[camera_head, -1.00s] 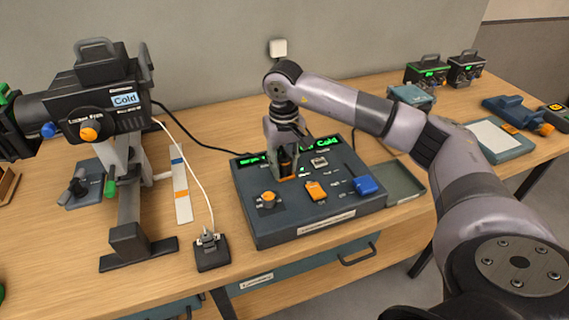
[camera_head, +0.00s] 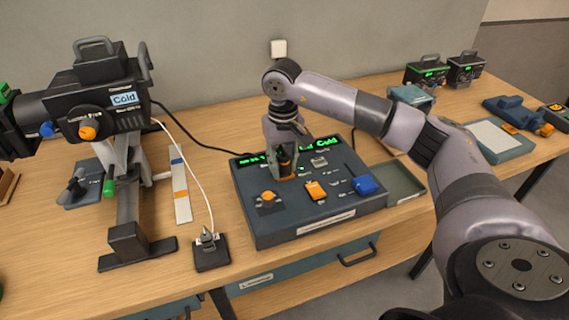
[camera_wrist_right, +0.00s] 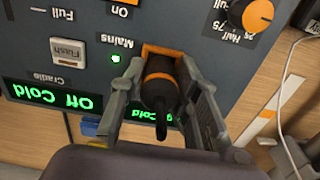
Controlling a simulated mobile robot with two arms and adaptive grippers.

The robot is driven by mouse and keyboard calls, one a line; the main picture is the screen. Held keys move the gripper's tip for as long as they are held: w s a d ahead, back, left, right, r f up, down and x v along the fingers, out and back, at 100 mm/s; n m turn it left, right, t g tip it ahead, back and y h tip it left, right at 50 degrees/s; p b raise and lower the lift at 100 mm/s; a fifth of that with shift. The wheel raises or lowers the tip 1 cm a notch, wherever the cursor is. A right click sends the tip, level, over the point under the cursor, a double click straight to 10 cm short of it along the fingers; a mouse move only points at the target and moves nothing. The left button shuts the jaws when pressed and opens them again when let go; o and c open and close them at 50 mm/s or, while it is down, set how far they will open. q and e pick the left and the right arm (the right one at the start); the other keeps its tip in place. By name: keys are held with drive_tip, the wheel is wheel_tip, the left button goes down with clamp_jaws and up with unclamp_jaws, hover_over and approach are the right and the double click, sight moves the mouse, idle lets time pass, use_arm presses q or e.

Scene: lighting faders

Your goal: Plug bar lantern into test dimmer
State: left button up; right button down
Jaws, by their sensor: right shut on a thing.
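The test dimmer (camera_head: 300,225) is a dark grey box on the bench with green displays, an orange knob and an orange switch. My right gripper (camera_head: 285,165) is over its upper left part, shut on a black plug (camera_wrist_right: 160,90) with an orange band. In the wrist view the plug is at an orange-rimmed socket (camera_wrist_right: 150,50); its front end is hidden, so I cannot tell how deep it sits. The bar lantern (camera_head: 105,105), black with a "Cold" label, stands at the left. Its black cable (camera_head: 195,141) runs right behind the dimmer.
A small black block with a metal connector (camera_head: 210,250) and white cord stands left of the dimmer. An open tray (camera_head: 405,185) adjoins its right. A white scale strip (camera_head: 182,195) lies by the lantern. Two black units (camera_head: 428,73) stand at the back right.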

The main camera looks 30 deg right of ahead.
drive_tip(key=shift+s+a+f+g+b, duration=0.15)
drive_tip(key=shift+s+f+b, duration=0.1)
drive_tip(key=shift+f, duration=0.35)
drive_tip(key=shift+s+a+f+g+b, duration=0.1)
drive_tip(key=shift+s+f+g+b, duration=0.1)
drive_tip(key=shift+f, duration=0.35)
drive_tip(key=shift+r, duration=0.2)
idle(0.6)
drive_tip(key=shift+w+d+r+p, duration=0.1)
drive_tip(key=shift+w+r+p, duration=0.15)
drive_tip(key=shift+r+p, duration=0.5)
drive_tip(key=shift+w+d+r+p, duration=0.1)
drive_tip(key=shift+w+r+p, duration=0.15)
drive_tip(key=shift+r+p, duration=0.4)
drive_tip(key=shift+s+r, duration=0.1)
drive_tip(key=shift+r, duration=0.85)
drive_tip(key=shift+d, duration=0.1)
